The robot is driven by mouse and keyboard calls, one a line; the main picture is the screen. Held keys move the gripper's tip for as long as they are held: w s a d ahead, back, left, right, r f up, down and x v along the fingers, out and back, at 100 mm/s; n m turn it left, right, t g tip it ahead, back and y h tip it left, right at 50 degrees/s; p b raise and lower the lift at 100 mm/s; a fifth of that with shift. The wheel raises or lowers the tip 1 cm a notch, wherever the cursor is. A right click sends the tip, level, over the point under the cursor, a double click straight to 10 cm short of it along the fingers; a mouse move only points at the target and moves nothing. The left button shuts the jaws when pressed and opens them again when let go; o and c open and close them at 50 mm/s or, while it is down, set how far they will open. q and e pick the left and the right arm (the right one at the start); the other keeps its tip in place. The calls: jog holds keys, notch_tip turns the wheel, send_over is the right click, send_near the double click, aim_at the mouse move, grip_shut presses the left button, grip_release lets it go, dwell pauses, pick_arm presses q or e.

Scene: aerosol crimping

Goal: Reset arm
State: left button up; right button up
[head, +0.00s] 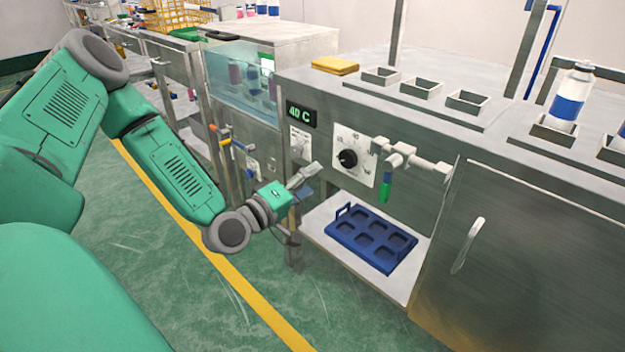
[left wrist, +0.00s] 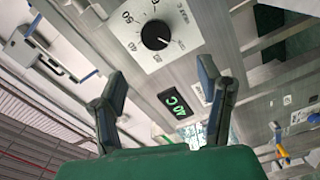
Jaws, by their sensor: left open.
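My left arm comes in from the left in the head view. Its gripper (head: 303,181) hangs in front of the steel machine, left of the black dial (head: 347,159) and below the green "40 C" display (head: 301,114). In the left wrist view the two fingers of this gripper (left wrist: 160,90) stand wide apart with nothing between them. The dial (left wrist: 155,35) and the display (left wrist: 178,101) show beyond the fingertips, apart from them. My right gripper is not in view.
A blue tray with empty recesses (head: 371,238) lies on a low shelf (head: 318,236). A blue-and-white can (head: 570,100) stands in a holder on top. A water bath (head: 243,84) stands behind. Green floor is free in front.

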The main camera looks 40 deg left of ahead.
pick_arm(q)
jog(key=s+d+f+m+g+h+p, duration=0.3)
jog(key=s+d+f+m+g+p, duration=0.4)
jog(key=s+d+f+g, duration=0.4)
jog(key=s+f+m+g+y+p, duration=0.1)
jog(key=s+m+g+y+p, duration=0.2)
jog(key=s, duration=1.3)
jog(key=m+g+y, duration=0.1)
jog(key=m+g, duration=0.2)
jog(key=shift+s+a+f+m, duration=0.15)
jog(key=shift+s+f+m, duration=0.1)
jog(key=shift+m, duration=0.15)
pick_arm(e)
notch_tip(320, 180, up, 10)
pick_arm(q)
jog(key=shift+f, duration=0.1)
jog(key=shift+c, duration=0.4)
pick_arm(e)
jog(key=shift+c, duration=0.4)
